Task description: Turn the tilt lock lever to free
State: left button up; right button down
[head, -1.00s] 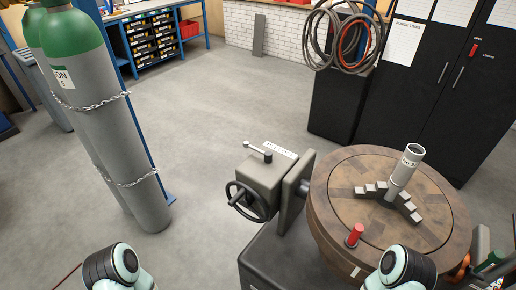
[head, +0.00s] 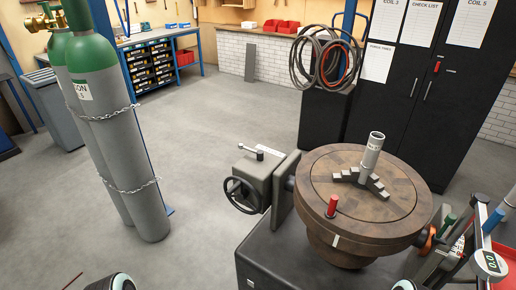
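The lever (head: 248,149), a short metal bar with a pale knob at its left end, sits on top of the grey gearbox (head: 256,174) of the positioner. It lies nearly flat, with its pivot at the right, beside a white label (head: 270,150) too small to read. A dark handwheel (head: 240,196) is on the gearbox's left side. Neither gripper is in view. Only rounded parts of my arms show at the bottom edge, well short of the gearbox.
The round brown table (head: 330,225) carries a jaw chuck, an upright grey tube (head: 371,152) and a red-topped pin (head: 332,206). Chained green-topped cylinders (head: 115,140) stand at left. Floor between them and the gearbox is clear. A tool rack (head: 460,240) stands at right.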

aim_at(260, 154)
jog(key=j+z, duration=0.1)
jog(key=z, duration=3.1)
jog(key=k+j, duration=0.45)
jog(key=j, duration=0.2)
jog(key=k+j, duration=0.45)
jog(key=j, duration=0.2)
jog(key=k+j+z, duration=0.1)
jog(key=k+j, duration=0.35)
jog(key=j, duration=0.25)
jog(key=k+j, duration=0.5)
jog(key=j+z, duration=0.05)
jog(key=j, duration=0.05)
